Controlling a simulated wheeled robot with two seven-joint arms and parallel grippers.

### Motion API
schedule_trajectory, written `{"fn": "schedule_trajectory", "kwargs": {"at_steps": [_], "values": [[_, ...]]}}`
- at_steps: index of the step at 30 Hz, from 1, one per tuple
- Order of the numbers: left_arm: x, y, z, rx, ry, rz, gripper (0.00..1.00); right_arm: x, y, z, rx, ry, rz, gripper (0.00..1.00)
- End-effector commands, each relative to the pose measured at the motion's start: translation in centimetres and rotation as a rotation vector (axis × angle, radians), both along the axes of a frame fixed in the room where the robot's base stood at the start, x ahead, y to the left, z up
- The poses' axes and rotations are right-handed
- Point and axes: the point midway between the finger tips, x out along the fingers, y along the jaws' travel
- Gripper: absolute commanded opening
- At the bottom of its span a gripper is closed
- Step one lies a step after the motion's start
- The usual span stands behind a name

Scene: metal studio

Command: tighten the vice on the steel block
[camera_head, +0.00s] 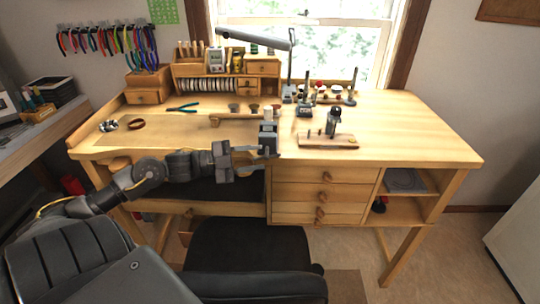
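The vice (268,137) is a grey metal tool fixed at the front edge of the wooden workbench, just left of the drawers. A small pale piece, seemingly the steel block (268,115), stands at the top of it; how firmly the jaws hold it is too small to tell. My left gripper (256,158) reaches in from the left, low at the front of the vice. Its two fingers look spread apart, one above the other, with their tips close to the vice's front. Whether they touch the vice or its handle cannot be told. My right gripper is not in view.
The workbench (420,140) has free room on its right. A wooden block with a dark tool (333,124) stands right of the vice. Blue pliers (183,108) lie at the back left. A dark chair (250,250) stands in front, below my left arm.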

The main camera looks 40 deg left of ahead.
Motion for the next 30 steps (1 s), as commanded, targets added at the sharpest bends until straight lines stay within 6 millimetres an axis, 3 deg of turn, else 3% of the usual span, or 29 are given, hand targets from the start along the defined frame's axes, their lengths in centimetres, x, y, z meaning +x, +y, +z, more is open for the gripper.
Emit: {"fn": "schedule_trajectory", "kwargs": {"at_steps": [10,23,30], "values": [[3.1,-2.4,0.1,-0.001,-0.002,0.004,0.38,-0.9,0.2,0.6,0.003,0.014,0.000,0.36],[3.7,-3.0,-0.1,0.001,0.001,0.003,0.38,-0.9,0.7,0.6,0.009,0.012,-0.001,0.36],[3.7,-3.0,0.0,0.000,0.000,0.004,0.08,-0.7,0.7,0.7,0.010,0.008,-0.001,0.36]]}}
